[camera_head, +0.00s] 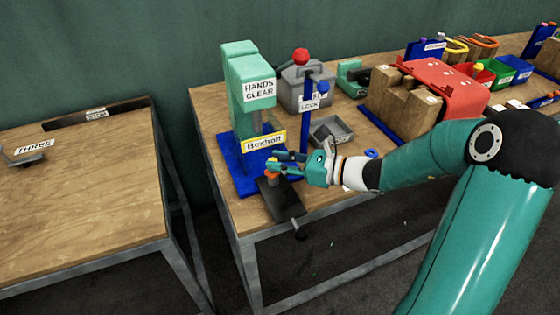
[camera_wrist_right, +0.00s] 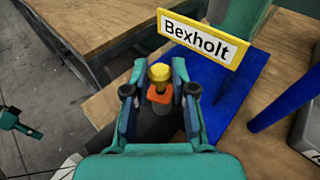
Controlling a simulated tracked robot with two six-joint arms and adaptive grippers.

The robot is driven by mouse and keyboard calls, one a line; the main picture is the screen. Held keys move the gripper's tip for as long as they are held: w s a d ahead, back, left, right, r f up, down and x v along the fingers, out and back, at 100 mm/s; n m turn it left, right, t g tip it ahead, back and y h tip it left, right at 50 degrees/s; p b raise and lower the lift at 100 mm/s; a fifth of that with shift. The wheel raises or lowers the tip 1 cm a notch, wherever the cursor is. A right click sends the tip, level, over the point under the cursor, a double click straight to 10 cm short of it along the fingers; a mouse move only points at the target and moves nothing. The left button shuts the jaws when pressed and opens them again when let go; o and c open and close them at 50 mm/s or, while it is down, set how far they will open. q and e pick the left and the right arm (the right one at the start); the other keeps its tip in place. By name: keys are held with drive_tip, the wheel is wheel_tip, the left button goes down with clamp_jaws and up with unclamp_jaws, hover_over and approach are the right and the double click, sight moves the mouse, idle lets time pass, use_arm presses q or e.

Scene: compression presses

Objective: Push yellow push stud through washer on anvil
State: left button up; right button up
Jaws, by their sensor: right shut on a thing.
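The yellow push stud (camera_wrist_right: 159,73) stands upright between the fingers of my right gripper (camera_wrist_right: 160,92). An orange piece (camera_wrist_right: 159,94) sits directly below its yellow head. My right gripper (camera_head: 277,166) is shut on the stud, just in front of the press, over a dark slide plate (camera_head: 284,203). The teal press (camera_head: 246,85) stands on a blue base (camera_head: 230,162) behind. I cannot make out the washer or a separate anvil; the fingers hide the stud's lower end. A small teal part at the left edge of the right wrist view looks like my left gripper (camera_wrist_right: 12,122); its jaws are unclear.
A yellow-framed "Bexholt" sign (camera_head: 265,141) stands close behind my right gripper. A blue post (camera_head: 307,92) and a grey tray (camera_head: 330,131) stand to the right. A red fixture (camera_head: 440,88) is farther along the bench. A separate wooden table (camera_head: 85,205) is at left.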

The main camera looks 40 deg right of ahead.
drive_tip(key=shift+f+b, duration=1.15)
drive_tip(key=shift+f, duration=0.1)
drive_tip(key=o, duration=0.8)
drive_tip(key=shift+s, duration=0.1)
drive_tip(key=v, duration=1.1)
drive_tip(key=shift+s+d, duration=0.25)
drive_tip(key=shift+s, duration=0.1)
